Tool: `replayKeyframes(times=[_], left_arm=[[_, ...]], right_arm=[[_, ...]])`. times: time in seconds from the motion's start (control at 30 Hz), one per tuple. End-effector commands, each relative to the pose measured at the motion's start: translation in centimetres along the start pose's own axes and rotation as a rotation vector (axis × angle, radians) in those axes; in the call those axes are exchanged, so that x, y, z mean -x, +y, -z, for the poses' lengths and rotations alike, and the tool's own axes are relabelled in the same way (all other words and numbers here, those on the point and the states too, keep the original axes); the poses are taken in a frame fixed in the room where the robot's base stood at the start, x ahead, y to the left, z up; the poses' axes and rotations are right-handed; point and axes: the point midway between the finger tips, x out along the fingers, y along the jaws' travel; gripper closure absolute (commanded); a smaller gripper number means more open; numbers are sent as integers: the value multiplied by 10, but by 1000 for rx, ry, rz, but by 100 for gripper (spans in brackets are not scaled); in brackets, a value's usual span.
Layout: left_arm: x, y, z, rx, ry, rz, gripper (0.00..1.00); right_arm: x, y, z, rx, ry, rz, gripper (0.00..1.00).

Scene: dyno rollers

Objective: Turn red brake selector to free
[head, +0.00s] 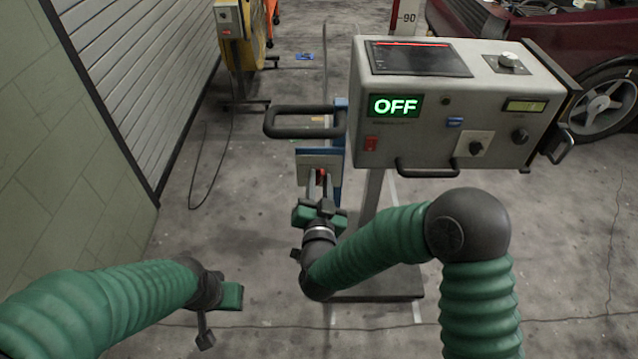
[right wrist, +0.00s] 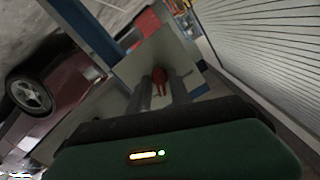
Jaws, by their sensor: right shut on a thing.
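The red brake selector (right wrist: 159,78) shows in the right wrist view, in front of a pale panel (right wrist: 128,68), with a grey finger on each side of it. A small bit of its red also shows in the head view (head: 321,177), at the lower edge of the panel on the blue post. My right gripper (head: 321,190) is shut on the selector; its own body hides part of the selector in the head view. My left gripper (head: 222,315) hangs low at the left over bare floor, away from the selector; its opening cannot be made out.
A grey control console (head: 450,95) reading OFF stands right of the selector, with a black handle bar (head: 300,133) reaching left above it. A yellow machine (head: 245,45) and a cable (head: 200,170) are behind left. A dark red car (head: 590,40) is back right.

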Motion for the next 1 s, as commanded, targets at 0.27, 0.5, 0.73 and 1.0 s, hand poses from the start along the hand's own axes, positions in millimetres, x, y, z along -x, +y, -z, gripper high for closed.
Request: replayKeyframes(times=[0.27,0.5,0.73,1.0], left_arm=[[-9,0,-2,0,0,0,64],[-12,0,-3,0,0,0,64],[-14,0,-3,0,0,0,64],[-14,0,-3,0,0,0,64]], right_arm=[[2,2,-7,-213,-15,-3,100],[2,2,-7,-329,-17,-5,100],[2,3,-7,-377,-17,-6,100],[2,3,-7,-384,-18,-7,100]])
